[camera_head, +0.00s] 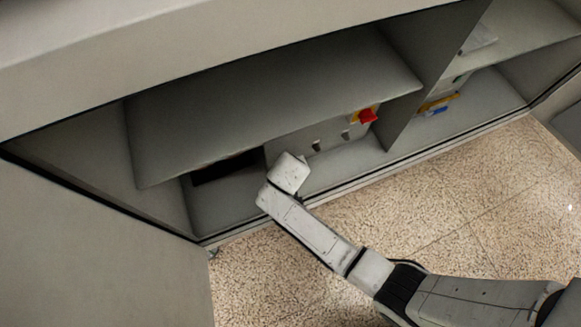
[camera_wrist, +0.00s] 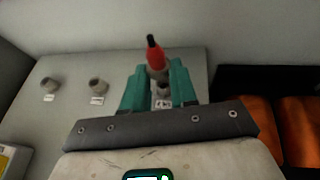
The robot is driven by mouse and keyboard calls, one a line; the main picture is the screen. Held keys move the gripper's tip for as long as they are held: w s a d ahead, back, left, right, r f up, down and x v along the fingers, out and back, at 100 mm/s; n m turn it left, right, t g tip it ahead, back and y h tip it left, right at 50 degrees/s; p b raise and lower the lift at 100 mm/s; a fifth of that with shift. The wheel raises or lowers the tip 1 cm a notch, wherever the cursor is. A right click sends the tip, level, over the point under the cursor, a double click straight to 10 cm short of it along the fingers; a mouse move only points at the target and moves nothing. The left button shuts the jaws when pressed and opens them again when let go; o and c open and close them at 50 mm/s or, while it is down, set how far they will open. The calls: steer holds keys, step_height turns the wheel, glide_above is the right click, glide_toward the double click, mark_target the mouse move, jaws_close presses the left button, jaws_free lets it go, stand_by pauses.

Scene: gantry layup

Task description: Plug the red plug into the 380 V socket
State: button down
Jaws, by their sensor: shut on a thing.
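The red plug (camera_wrist: 157,56), with a black end pointing up in the picture, stands between the teal fingers of my gripper (camera_wrist: 159,80) in the wrist view. My gripper is shut on it. A grey round socket (camera_wrist: 162,91) with a white label shows just below the plug, between the fingers. I cannot tell whether plug and socket touch. Two more labelled sockets, a middle one (camera_wrist: 97,86) and a left one (camera_wrist: 48,84), sit on the same grey panel (camera_wrist: 70,68). The labels are too small to read. In the head view the plug and fingers are hidden behind my wrist.
The panel (camera_head: 296,138) stands inside a low cabinet bay under a grey shelf (camera_head: 270,95). A red knob (camera_head: 367,116) on yellow sits at the panel's right. A divider (camera_head: 405,112) stands further right. Orange items (camera_wrist: 252,112) in a dark container lie right of my gripper.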

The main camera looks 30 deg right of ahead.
steer(key=shift+w+d+b, duration=0.2)
steer(key=shift+w+b, duration=0.25)
steer(key=shift+w, duration=0.85)
steer(key=c, duration=0.8)
jaws_free()
steer(key=p+v, duration=0.5)
steer(key=v, duration=0.6)
steer(key=shift+f, duration=0.1)
